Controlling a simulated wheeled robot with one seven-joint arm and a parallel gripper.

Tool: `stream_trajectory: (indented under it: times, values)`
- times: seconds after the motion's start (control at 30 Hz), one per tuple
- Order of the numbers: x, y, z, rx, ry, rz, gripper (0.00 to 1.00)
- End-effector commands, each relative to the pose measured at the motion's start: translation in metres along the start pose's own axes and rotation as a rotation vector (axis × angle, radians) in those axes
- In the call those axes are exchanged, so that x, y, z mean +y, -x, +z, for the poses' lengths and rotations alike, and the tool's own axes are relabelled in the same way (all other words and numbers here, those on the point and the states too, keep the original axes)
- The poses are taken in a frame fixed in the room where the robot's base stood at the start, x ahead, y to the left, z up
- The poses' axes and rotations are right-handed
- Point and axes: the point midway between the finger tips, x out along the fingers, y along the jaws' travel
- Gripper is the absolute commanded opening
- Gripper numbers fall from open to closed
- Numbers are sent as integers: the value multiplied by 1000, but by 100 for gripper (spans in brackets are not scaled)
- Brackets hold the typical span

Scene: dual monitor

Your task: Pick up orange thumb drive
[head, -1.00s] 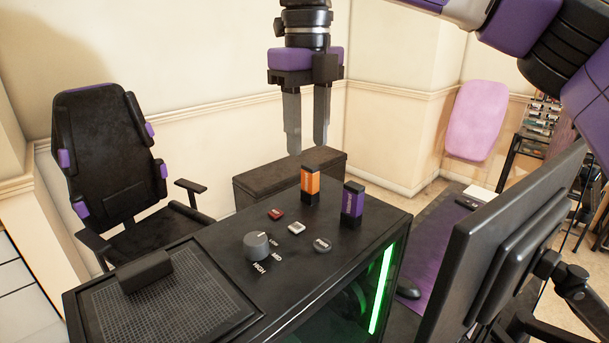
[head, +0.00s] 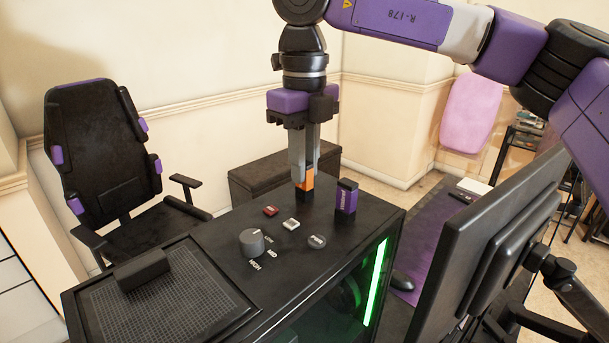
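The orange thumb drive (head: 307,182) stands upright on the black computer case top, orange in the middle with a black lower end. My gripper (head: 304,177) points straight down over it, its grey fingers reaching down to the drive. The fingers hide part of the drive's upper half. One finger is in front and to the left of the drive; the other is mostly behind. I cannot tell whether the fingers touch it. A purple thumb drive (head: 346,198) stands upright just to the right and nearer.
The case top (head: 335,238) also carries a red button (head: 270,210), a white button (head: 291,223), a round dial (head: 251,242) and a round button (head: 316,241). A monitor (head: 490,235) stands at the right. A black chair (head: 105,160) is at the left.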

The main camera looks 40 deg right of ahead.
Motion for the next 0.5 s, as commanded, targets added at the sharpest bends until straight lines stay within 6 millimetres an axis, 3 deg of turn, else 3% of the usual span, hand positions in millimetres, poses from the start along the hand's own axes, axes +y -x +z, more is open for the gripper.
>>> stream_trajectory:
  times: [0.33, 0.5]
  values:
    - [0, 2, 0, -1, 0, -1, 0]
    - [0, 13, 0, -1, -1, -1, 0]
